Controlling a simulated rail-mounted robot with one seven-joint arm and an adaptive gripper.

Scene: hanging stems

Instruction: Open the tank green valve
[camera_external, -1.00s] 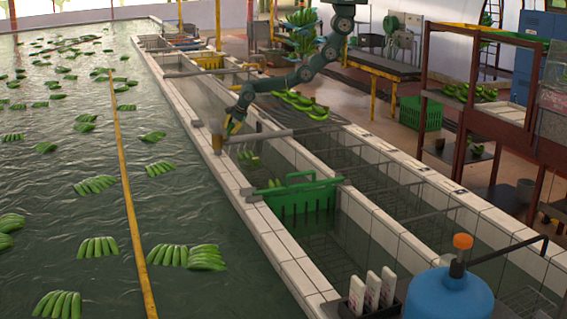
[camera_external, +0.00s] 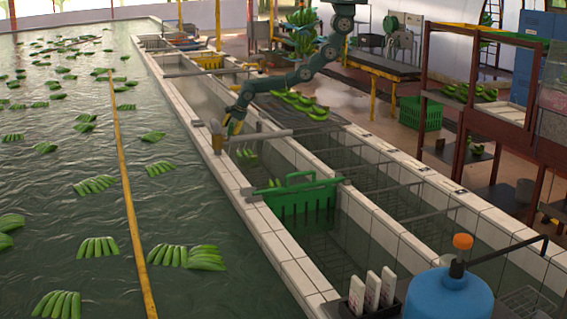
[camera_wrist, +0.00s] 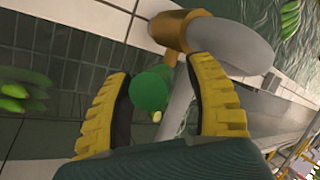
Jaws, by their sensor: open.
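The green valve knob (camera_wrist: 150,91) is round and sits between my two yellow finger pads in the wrist view. It joins a brass-coloured fitting (camera_wrist: 180,30) on a grey pipe (camera_wrist: 235,45). My gripper (camera_wrist: 160,82) is open around the knob, with the left pad close to it and a wider gap on the right. In the external view my gripper (camera_external: 234,122) is low at the tank wall, beside the grey pipe (camera_external: 262,135). The knob cannot be made out there; my gripper or its small size hides it.
A tiled wall (camera_external: 262,232) separates the big water tank (camera_external: 60,215) with floating bananas from narrow channels. A blue jug (camera_external: 448,295) stands at the front right. Bananas (camera_wrist: 22,90) float left of my fingers.

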